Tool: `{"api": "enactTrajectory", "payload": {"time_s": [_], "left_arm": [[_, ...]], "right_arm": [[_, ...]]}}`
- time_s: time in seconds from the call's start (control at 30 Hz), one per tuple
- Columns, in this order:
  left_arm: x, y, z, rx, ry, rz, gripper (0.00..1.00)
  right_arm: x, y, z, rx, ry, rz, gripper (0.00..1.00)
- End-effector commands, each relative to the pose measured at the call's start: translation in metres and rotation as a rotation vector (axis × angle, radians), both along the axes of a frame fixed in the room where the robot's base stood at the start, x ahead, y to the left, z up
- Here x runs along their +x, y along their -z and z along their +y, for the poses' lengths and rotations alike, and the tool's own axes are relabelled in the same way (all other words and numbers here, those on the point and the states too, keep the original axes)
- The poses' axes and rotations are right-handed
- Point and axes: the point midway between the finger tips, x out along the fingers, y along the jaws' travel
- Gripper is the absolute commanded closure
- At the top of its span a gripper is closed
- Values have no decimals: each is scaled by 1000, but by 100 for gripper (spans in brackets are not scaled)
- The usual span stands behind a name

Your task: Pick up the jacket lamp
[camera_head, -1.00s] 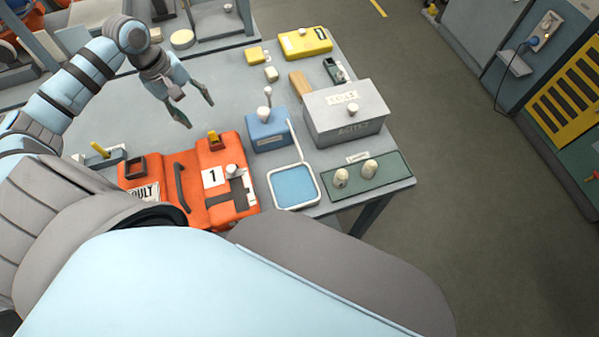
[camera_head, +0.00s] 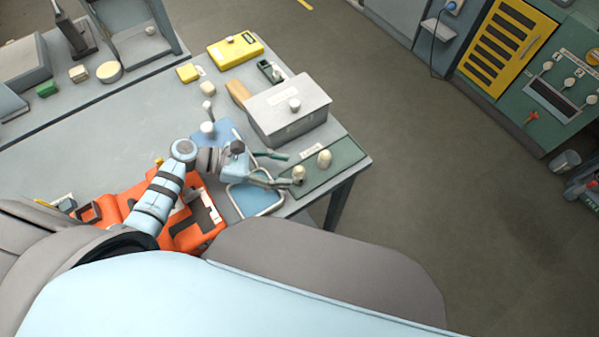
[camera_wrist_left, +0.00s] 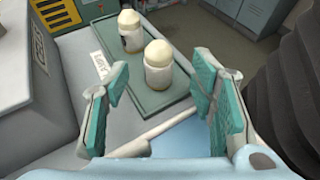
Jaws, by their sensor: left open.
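Two small lamp-like items with cream domed tops stand upright on a green tray (camera_head: 347,150) at the table's right front corner. The nearer one (camera_head: 299,174) and the farther one (camera_head: 324,159) look alike; I cannot tell which is the jacket lamp. In the left wrist view the nearer one (camera_wrist_left: 159,68) has a pale body and shows between my fingers, beyond their tips; the farther one (camera_wrist_left: 130,30) has a dark patch on its side. My left gripper (camera_head: 288,169) is open and empty, its fingers pointing at the nearer one. My right gripper is not in view.
A grey lidded box (camera_head: 290,110) stands just behind the tray. A white-rimmed blue pad (camera_head: 258,202) lies left of the tray, below my left gripper. Orange packs (camera_head: 200,232) lie under my left arm. The table's right edge is close to the tray.

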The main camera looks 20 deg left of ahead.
Motion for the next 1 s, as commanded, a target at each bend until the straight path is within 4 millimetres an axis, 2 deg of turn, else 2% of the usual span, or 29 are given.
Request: {"api": "enactTrajectory", "payload": {"time_s": [0.3, 0.53, 0.83, 0.87, 1.0], "left_arm": [[17, 21, -45, 0, 2, 1, 49], [19, 23, -47, 2, 3, 0, 49], [18, 23, -47, 3, 2, 0, 97], [18, 23, -47, 3, 2, 0, 100], [18, 23, -47, 2, 2, -1, 100]], "right_arm": [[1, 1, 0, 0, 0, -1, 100], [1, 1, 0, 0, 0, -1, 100], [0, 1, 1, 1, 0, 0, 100], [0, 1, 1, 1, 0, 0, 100], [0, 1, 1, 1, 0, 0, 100]]}}
